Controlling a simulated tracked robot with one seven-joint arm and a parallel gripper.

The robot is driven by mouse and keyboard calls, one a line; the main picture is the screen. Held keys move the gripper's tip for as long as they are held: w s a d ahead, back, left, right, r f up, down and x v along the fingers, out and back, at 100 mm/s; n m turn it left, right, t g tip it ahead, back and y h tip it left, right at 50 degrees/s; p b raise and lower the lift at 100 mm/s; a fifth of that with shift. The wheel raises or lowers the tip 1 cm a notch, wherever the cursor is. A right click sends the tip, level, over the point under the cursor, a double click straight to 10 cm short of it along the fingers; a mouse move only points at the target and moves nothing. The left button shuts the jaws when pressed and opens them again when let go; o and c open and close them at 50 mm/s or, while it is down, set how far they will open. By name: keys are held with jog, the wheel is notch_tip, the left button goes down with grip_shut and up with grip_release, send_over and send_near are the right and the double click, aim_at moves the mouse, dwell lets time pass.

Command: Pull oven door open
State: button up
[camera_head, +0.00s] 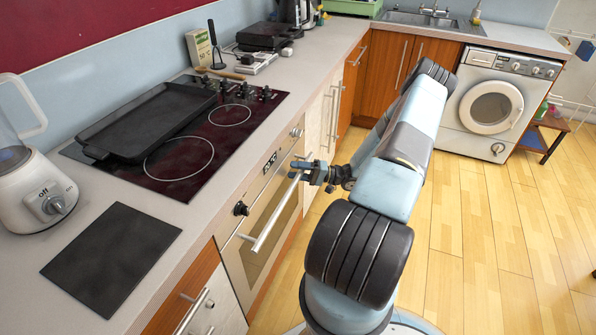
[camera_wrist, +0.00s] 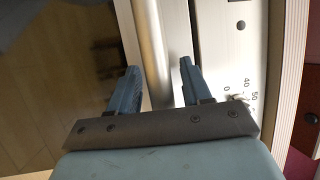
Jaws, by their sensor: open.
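The oven (camera_head: 238,262) is built into the counter front, below the dark hob. Its door (camera_head: 264,235) looks shut, with a long metal bar handle (camera_head: 275,216) across its top. My gripper (camera_head: 301,168) is at the far end of that handle. In the wrist view my gripper (camera_wrist: 157,85) is open, with one blue finger on each side of the handle bar (camera_wrist: 153,50). The bar runs between the fingers and neither finger clearly touches it. The oven's control panel (camera_wrist: 222,50) shows to the right of the fingers, with part of a dial scale.
A black tray (camera_head: 150,120) lies on the hob (camera_head: 190,165). A blender base (camera_head: 45,195) and a dark board (camera_head: 112,258) are on the near counter. A washing machine (camera_head: 492,105) stands at the back. The wooden floor (camera_head: 480,240) right of my arm is clear.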

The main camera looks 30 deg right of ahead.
jog(key=shift+c, duration=0.5)
grip_shut()
